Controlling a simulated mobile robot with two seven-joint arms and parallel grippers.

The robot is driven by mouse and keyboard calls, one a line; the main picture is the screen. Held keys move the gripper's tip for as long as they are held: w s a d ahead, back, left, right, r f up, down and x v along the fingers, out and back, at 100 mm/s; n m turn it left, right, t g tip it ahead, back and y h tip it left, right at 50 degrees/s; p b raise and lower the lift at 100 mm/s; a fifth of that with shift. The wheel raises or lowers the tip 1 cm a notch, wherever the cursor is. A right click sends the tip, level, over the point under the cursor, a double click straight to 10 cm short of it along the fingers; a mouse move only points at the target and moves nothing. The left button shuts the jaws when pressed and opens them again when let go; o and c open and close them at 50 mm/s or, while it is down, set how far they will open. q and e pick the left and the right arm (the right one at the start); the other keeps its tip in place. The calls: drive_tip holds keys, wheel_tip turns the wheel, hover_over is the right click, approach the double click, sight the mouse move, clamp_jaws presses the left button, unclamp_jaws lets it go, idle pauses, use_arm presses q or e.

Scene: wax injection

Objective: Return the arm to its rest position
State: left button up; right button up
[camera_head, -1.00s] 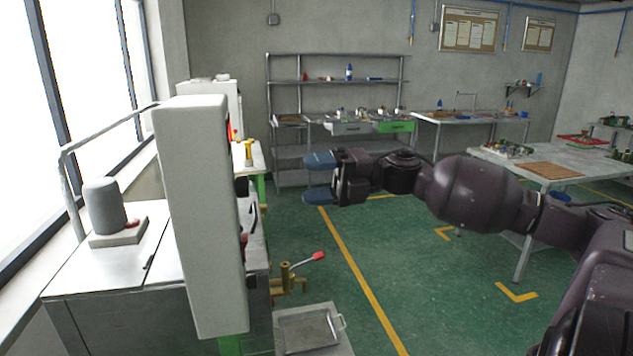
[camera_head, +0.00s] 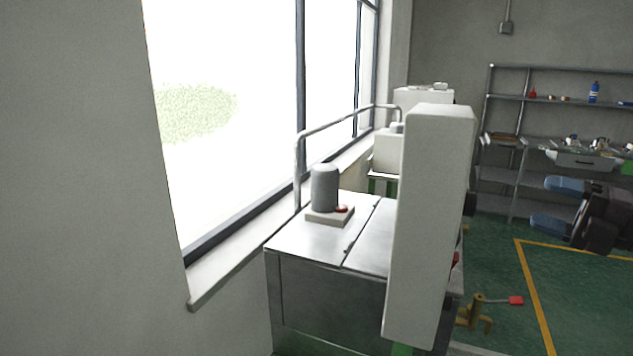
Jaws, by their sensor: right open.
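My right gripper (camera_head: 554,204) is at the right edge of the head view, with its two blue fingers pointing left. The fingers are apart, with nothing between them. It is held in the air over the green floor, in front of the metal shelf. The rest of my right arm is cut off by the picture's edge. My left gripper does not show.
A metal-topped machine (camera_head: 315,250) stands by the window, with a tall white panel (camera_head: 430,230) at its right. A brass valve with a red-tipped lever (camera_head: 515,300) sticks out low beside it. The shelf (camera_head: 520,98) stands behind. Green floor (camera_head: 495,250) is clear between.

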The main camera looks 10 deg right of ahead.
drive_tip(key=d+f+m+t+h, duration=0.2)
drive_tip(key=f+m+h, duration=0.4)
drive_tip(key=f, duration=0.4)
drive_tip(key=d+f+m+t+h, duration=0.2)
drive_tip(key=d+f+m+h, duration=0.15)
drive_tip(key=f+m, duration=0.5)
drive_tip(key=s+a+f+m+g+h, duration=0.2)
drive_tip(key=s+a+f+m, duration=0.1)
drive_tip(key=f, duration=0.5)
drive_tip(key=s+a+f+m+g+h, duration=0.1)
drive_tip(key=s+a+f+m+h, duration=0.2)
drive_tip(key=f, duration=0.6)
drive_tip(key=s+a+f+m+g, duration=0.1)
drive_tip(key=s+a+f+m, duration=0.2)
drive_tip(key=s+a+f, duration=0.2)
drive_tip(key=s+a+f+m+g+y, duration=0.1)
drive_tip(key=s+a+f+m, duration=0.3)
drive_tip(key=a, duration=0.6)
wheel_tip(320, 180, down, 4)
drive_tip(key=shift+s+a+r+g, duration=0.15)
drive_tip(key=shift+s+a+g, duration=0.35)
drive_tip(key=shift+s, duration=0.75)
drive_tip(key=shift+d+y, duration=0.1)
drive_tip(key=shift+y, duration=0.15)
